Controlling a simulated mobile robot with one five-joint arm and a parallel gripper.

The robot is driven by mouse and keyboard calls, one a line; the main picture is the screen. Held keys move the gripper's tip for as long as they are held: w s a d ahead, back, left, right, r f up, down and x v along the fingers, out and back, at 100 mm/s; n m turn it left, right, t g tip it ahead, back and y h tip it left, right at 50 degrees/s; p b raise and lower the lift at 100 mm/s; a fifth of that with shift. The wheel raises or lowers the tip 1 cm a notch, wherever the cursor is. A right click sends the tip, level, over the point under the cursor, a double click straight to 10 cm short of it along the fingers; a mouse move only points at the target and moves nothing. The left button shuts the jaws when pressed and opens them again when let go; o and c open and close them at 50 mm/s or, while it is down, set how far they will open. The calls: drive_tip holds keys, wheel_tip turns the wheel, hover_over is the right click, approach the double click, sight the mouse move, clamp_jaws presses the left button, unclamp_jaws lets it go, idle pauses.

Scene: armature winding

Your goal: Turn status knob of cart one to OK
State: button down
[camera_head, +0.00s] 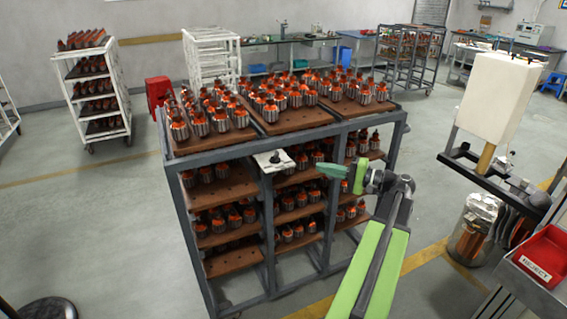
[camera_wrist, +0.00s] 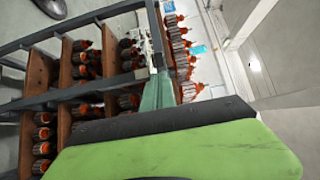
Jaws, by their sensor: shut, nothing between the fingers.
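A grey-framed cart (camera_head: 291,131) stands in front of me, carrying several wooden trays of armatures. A white status plate (camera_head: 262,162) is fixed at its near top edge, with a small dark knob (camera_head: 275,158) on it. The knob's setting and any lettering are too small to read. My gripper (camera_head: 322,168) is shut and empty, to the right of the plate and apart from it, pointing left. In the wrist view, the shut green fingers (camera_wrist: 157,80) point up the picture. The pale plate (camera_wrist: 146,42) shows just beyond their tips, partly hidden.
A white cart (camera_head: 127,95) with armatures stands at the left, and an empty white rack (camera_head: 186,52) at the back. A red reject bin (camera_head: 543,258) is at the right. The floor left of the near cart is clear.

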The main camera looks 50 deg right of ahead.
sight(275, 157)
drive_tip(key=x, duration=1.4)
drive_tip(key=shift+a, duration=0.1)
